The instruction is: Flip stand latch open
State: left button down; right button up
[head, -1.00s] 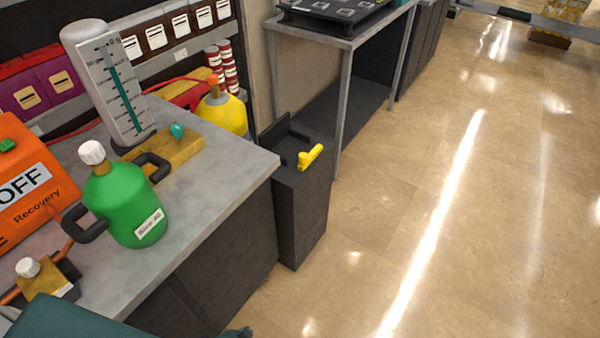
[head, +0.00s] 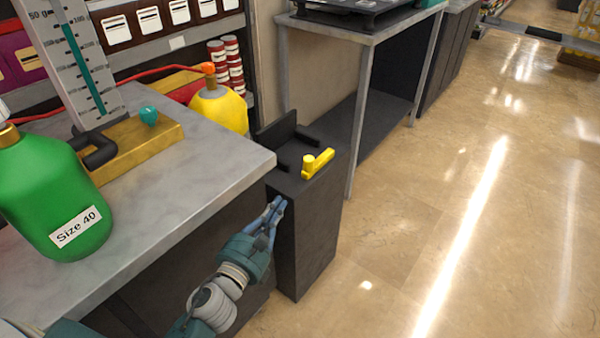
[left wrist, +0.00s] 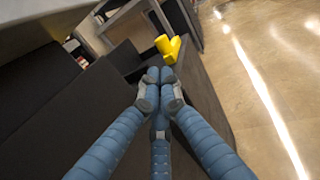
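The dark stand (head: 312,235) is a tall black block on the floor at the end of the grey counter. Its latch (head: 318,163) is a yellow piece on top with a short upright knob at one end. Behind the latch is a black raised bracket. The latch also shows in the left wrist view (left wrist: 168,47), just beyond the fingertips. My left gripper (head: 278,205) is at the stand's near left side, below the top and the latch. In the left wrist view its blue fingers (left wrist: 158,76) come together at the tips with nothing between them. My right gripper is out of view.
The counter edge (head: 190,232) runs close to my left arm. On the counter are a green bottle (head: 45,195), a scale gauge (head: 75,60) and a yellow tank (head: 220,108). A grey metal table (head: 350,40) stands behind the stand. The floor to the right is clear.

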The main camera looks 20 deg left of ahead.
aim_at(304, 165)
pick_arm(q)
jog(key=w, duration=0.8)
jog(key=w+d, duration=0.1)
jog(key=w, duration=0.3)
jog(key=shift+w+d, duration=0.1)
jog(key=shift+w, duration=0.3)
jog(key=shift+w+f, duration=0.1)
jog(key=shift+w, duration=0.45)
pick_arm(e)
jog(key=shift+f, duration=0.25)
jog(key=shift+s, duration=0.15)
